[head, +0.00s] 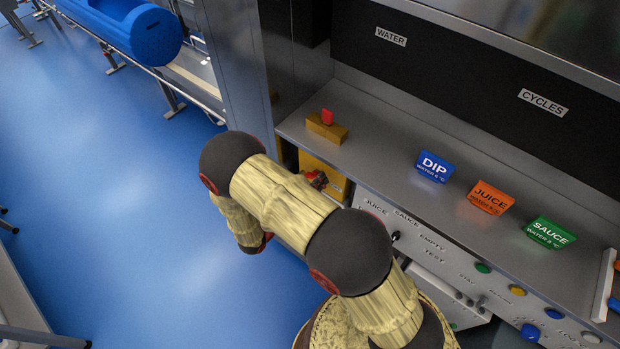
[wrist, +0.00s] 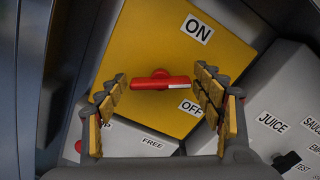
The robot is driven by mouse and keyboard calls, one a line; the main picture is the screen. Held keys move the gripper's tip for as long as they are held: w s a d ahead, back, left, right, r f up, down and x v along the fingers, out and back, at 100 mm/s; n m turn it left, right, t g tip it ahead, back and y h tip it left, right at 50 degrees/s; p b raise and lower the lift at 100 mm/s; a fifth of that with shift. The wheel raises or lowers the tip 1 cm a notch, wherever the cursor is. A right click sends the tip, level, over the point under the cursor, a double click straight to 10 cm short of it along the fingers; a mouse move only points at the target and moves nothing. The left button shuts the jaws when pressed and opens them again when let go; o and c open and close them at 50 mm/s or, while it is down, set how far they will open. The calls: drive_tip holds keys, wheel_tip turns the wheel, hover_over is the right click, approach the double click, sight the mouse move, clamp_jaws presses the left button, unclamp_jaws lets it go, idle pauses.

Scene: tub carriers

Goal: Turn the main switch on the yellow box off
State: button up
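The yellow box (wrist: 140,50) fills the middle of the wrist view, with an ON label (wrist: 197,28) at its upper right and an OFF label (wrist: 190,108) lower down. Its main switch is a red handle (wrist: 150,83), lying nearly level in this view. The handle's white-marked end points right, between the two labels and nearer OFF. My gripper (wrist: 161,76) is open, with one finger on each side of the handle. I cannot tell whether either finger touches it. In the head view the yellow box (head: 313,165) is partly behind my arm.
A yellow block (head: 326,130) with a red button stands on the grey counter above the box. Blue DIP (head: 434,166), orange JUICE (head: 490,197) and green SAUCE (head: 550,236) blocks stand to the right. A panel with knobs runs below.

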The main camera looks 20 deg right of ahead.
drive_tip(key=c, duration=0.8)
drive_tip(key=shift+m, duration=0.3)
drive_tip(key=shift+s+m+b, duration=0.1)
drive_tip(key=shift+m+b, duration=1.6)
drive_tip(key=shift+m, duration=1.1)
drive_tip(key=o, duration=1.2)
